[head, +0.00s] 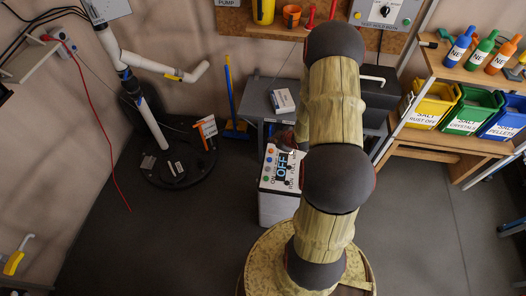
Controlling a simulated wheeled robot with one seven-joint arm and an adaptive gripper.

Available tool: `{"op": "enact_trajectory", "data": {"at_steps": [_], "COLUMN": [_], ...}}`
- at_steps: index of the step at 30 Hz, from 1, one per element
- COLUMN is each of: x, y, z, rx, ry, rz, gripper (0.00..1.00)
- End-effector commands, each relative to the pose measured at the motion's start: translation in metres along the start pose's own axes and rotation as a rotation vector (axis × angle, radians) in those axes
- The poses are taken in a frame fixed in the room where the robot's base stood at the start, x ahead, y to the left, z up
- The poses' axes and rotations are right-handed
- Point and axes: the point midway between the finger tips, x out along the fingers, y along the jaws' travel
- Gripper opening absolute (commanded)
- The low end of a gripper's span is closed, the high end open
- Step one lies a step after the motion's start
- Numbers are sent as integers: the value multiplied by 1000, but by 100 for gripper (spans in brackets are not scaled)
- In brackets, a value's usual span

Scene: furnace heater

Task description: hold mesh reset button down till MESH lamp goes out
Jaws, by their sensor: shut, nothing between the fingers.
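A white box (278,208) stands on the floor at the middle of the head view, just left of my arm. Its top panel carries a blue display reading OFF (282,166) and a column of small coloured spots along its left edge, the top one orange (270,147). My gripper (286,142) shows as a small dark brownish shape at the panel's far edge; it is shut with nothing in it. Whether it touches the panel cannot be told. The mesh reset button and the MESH lamp cannot be made out; my arm hides the panel's right side.
A grey bench (262,108) with a small white box stands behind. A shelf at right holds bottles and yellow, green and blue salt bins (434,106). White pipes and a round black base (170,165) are at left. Open floor (90,230) lies left front.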

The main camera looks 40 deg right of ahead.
Motion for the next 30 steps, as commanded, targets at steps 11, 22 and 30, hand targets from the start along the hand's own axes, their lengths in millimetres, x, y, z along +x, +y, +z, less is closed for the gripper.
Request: {"op": "enact_trajectory", "data": {"at_steps": [11, 22, 30], "x": [-2, 2, 21], "y": [13, 11, 0], "z": [-26, -23, -11], "rx": [-99, -97, -96], "ry": [93, 92, 91], "rz": [54, 53, 52], "gripper": [0, 0, 0]}}
